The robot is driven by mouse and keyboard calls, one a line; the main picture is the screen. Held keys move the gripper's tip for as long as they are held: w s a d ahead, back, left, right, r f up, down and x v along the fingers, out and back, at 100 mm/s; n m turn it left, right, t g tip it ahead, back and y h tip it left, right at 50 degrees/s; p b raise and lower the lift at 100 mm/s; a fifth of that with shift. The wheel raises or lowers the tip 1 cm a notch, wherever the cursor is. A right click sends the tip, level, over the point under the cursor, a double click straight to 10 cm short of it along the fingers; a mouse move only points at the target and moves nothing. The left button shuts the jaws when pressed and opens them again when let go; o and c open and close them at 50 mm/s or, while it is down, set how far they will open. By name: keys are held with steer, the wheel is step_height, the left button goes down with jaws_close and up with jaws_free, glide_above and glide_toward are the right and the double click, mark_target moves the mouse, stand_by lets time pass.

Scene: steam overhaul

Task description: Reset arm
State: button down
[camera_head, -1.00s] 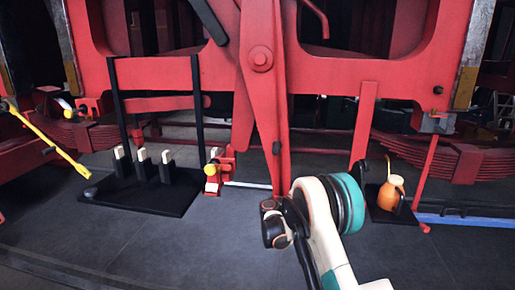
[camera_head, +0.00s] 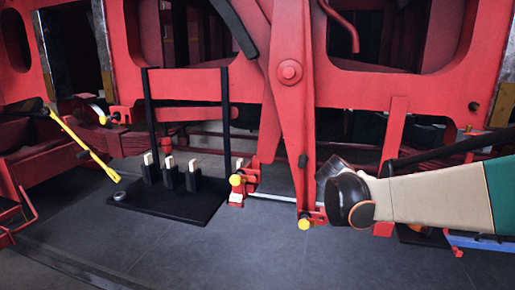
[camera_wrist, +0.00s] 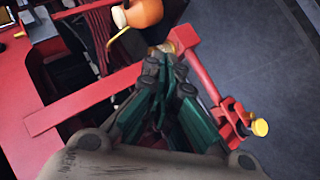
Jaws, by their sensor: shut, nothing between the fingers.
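My gripper (camera_wrist: 168,80) is in the middle of the wrist view, its dark fingers closed together with nothing between them. Red beams of the frame (camera_wrist: 85,102) lie below and around it. In the head view my pale arm reaches in from the right edge, in front of the red frame (camera_head: 290,120). My gripper itself does not show there.
An orange can (camera_wrist: 143,13) shows beyond the gripper. A yellow knob (camera_wrist: 260,127) sits on a red bracket right of it. A black stand (camera_head: 175,203) with white-topped posts and a yellow-handled tool (camera_head: 85,150) are at left. The front floor (camera_head: 230,255) is clear.

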steer(key=s+a+f+y, duration=0.1)
steer(key=s+a+y, duration=0.2)
steer(key=s, duration=0.7)
steer(key=s+a+f+m+y, duration=0.1)
steer(key=s+a+f+y, duration=0.1)
steer(key=s+a, duration=0.4)
steer(key=s+a+f+y, duration=0.1)
steer(key=s+a+y, duration=0.3)
steer(key=s, duration=0.9)
steer(key=shift+s+a+f+m+t, duration=0.3)
steer(key=shift+s+f+m+t, duration=0.05)
steer(key=shift+s+m+t, duration=0.05)
